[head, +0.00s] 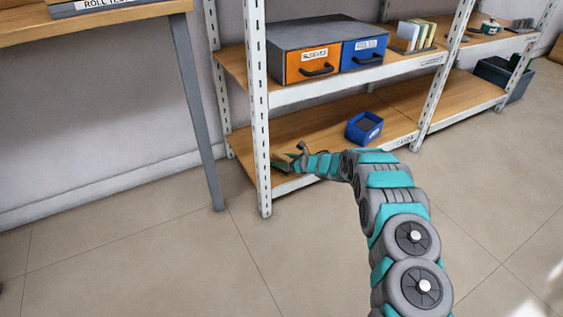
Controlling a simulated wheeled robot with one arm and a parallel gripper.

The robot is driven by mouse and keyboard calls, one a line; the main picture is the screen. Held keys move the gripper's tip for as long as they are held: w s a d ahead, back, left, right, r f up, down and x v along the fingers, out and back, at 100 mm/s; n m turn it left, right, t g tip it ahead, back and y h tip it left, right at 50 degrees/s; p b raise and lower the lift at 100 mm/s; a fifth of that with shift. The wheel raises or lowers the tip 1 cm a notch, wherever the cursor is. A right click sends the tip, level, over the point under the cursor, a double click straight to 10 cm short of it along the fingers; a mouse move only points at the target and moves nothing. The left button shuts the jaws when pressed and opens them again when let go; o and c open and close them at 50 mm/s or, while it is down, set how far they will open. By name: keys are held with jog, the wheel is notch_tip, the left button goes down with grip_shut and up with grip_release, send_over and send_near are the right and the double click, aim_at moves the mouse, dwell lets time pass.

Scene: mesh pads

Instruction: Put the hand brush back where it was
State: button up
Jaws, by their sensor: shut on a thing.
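My gripper (292,158) reaches into the left end of the lower shelf (300,129) of the white metal rack. It is shut on a small dark, greenish thing, which looks like the hand brush (280,162). The brush is at or just above the shelf board, near the left front upright. It is small and partly hidden by the gripper, so I cannot tell whether it touches the board.
A blue open bin (364,127) stands on the same shelf, right of my gripper. The white front upright (259,110) is close to the gripper's left. Orange and blue drawers (325,60) sit on the shelf above. A workbench (95,25) is at left.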

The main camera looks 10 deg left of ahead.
jog(key=shift+f, duration=0.25)
jog(key=o, duration=1.5)
jog(key=shift+c, duration=0.2)
jog(key=shift+r, duration=0.15)
jog(key=v, duration=1.2)
